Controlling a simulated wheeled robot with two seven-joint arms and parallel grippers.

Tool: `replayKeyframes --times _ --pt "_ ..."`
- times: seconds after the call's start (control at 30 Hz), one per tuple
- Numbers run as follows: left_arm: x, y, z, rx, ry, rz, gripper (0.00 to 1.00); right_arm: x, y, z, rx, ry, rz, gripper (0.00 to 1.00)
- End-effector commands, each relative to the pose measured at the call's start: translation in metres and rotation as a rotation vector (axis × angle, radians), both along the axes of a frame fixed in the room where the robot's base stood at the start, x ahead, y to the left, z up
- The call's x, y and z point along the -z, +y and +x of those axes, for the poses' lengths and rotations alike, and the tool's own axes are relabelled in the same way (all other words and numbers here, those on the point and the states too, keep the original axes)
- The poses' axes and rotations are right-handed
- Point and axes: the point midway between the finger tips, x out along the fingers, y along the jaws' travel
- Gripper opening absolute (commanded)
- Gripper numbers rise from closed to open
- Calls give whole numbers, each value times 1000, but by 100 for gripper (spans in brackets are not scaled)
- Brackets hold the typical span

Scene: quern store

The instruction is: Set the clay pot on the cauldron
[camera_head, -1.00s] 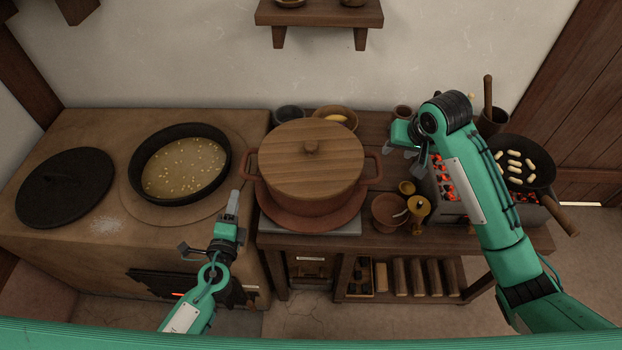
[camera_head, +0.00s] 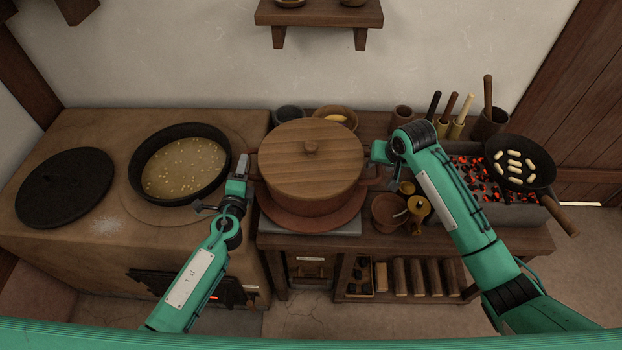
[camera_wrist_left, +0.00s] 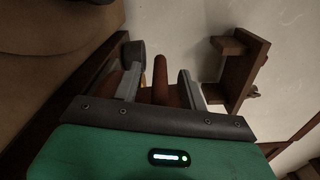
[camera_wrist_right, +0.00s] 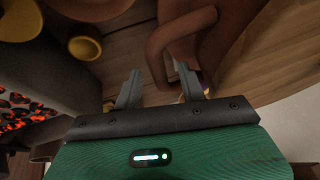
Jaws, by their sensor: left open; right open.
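The clay pot (camera_head: 310,205) is reddish brown, with a wooden lid (camera_head: 310,165) and a loop handle on each side. It stands upright on a clay saucer (camera_head: 285,218). The cauldron (camera_head: 226,172), a wide black vessel with yellowish soup, sits on the stove at left. My left gripper (camera_head: 243,164) is open at the pot's left handle; in the left wrist view the handle (camera_wrist_left: 160,78) shows between the fingers. My right gripper (camera_wrist_right: 160,86) is open at the right handle (camera_wrist_right: 180,38), part of which shows between its fingers.
A black lid (camera_head: 65,187) lies at the stove's left. Right of the pot are a small clay bowl (camera_head: 388,212), a brass grinder (camera_head: 419,208), and a brazier with coals (camera_head: 490,205) under a frying pan (camera_head: 520,165). A wall shelf (camera_head: 318,14) hangs above.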

Motion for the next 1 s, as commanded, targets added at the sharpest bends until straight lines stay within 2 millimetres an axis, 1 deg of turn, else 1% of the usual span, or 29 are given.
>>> replayKeyframes --times 0.03,0.1,0.2,0.53,0.57,0.6,0.77,1.0 --pt "0 0 6 0 0 1 42 6 1 2 0 2 -1 41" --pt "0 -1 13 0 0 1 42 11 2 5 0 1 0 41" --pt "0 -1 18 0 0 0 42 16 3 7 0 1 -1 41" --pt "0 -1 20 0 0 0 42 18 3 8 -1 0 0 41" --pt "0 -1 20 0 1 0 40 18 3 8 -1 0 0 39" --pt "0 -1 20 0 1 0 32 18 3 8 0 0 0 31" --pt "0 -1 20 0 1 0 1 18 3 8 0 0 0 0" --pt "1 -1 20 0 1 1 0 18 3 8 0 0 0 0"
